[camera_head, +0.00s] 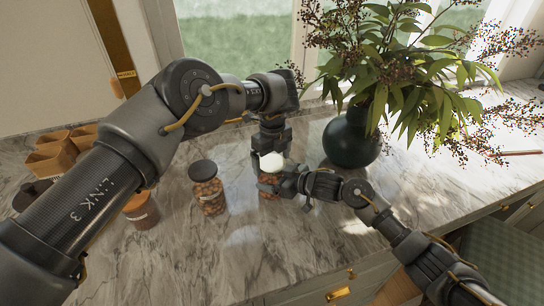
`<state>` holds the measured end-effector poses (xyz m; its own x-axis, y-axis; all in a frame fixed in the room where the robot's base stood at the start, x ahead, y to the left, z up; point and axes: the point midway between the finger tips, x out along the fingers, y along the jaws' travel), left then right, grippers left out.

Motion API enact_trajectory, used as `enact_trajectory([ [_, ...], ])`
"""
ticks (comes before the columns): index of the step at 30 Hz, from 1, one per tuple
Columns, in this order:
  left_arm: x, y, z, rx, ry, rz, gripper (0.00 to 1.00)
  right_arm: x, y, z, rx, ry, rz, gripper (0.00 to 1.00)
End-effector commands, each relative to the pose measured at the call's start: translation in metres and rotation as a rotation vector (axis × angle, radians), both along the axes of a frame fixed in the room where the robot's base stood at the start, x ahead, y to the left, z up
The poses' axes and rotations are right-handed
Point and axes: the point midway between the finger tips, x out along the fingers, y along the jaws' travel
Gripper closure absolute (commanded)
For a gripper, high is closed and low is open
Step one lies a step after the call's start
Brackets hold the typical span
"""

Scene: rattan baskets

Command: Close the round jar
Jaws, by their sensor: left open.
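The round jar (269,178) stands on the marble counter with reddish-brown contents and a pale, bright, lid-like top (271,161). My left gripper (271,147) points down directly above the pale top, its jaws open and very near it. Whether the fingers touch the top, and whether it sits fully on the jar, I cannot tell. My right gripper (272,187) reaches in from the right at the jar's body. One finger crosses in front of the jar; the other side of the grasp is hidden, so its closure is unclear.
A dark-lidded jar (208,188) stands left of the round jar. A brown container (141,211) and wooden boxes (52,157) are farther left. A dark green vase (351,140) with spreading branches stands at right. The front middle counter (215,255) is clear.

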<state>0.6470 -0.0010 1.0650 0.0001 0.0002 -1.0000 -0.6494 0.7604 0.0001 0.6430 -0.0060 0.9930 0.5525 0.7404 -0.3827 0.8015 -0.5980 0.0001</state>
Motion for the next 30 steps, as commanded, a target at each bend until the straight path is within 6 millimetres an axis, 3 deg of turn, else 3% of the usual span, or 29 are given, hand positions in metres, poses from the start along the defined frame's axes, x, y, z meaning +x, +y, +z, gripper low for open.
enact_trajectory([
  [3, -0.0001, -0.0001, 0.0002, 0.0, 0.0, 0.0, 0.09, 0.0003, 0.0, 0.0007, 0.001, -0.001, -0.001, 0.78],
  [13, -0.0001, -0.0001, 0.0004, 0.0, 0.0, 0.0, 0.52, 0.0004, 0.0, 0.0008, 0.001, -0.001, -0.001, 0.78],
  [19, -0.0002, -0.0001, 0.0006, 0.0, 0.0, -0.162, 0.53, 0.0004, 0.0, 0.0008, 0.001, -0.001, -0.001, 0.78],
  [23, -0.0001, -0.0003, 0.0005, -0.001, 0.0, -0.153, 0.53, 0.0004, 0.0, 0.0008, 0.001, -0.001, -0.001, 0.78],
  [24, -0.0001, -0.0003, 0.0005, -0.001, 0.0, -0.153, 0.21, 0.0004, 0.0, 0.0008, 0.001, -0.001, -0.001, 0.78],
  [29, 0.0, -0.0003, 0.0005, 0.0, 0.0, -0.152, 0.0, 0.0004, 0.0, 0.0008, 0.001, -0.001, -0.001, 0.78],
  [30, 0.0, -0.0003, 0.0005, 0.0, 0.0, -0.152, 0.0, 0.0004, 0.0, 0.0008, 0.001, -0.001, -0.001, 0.78],
])
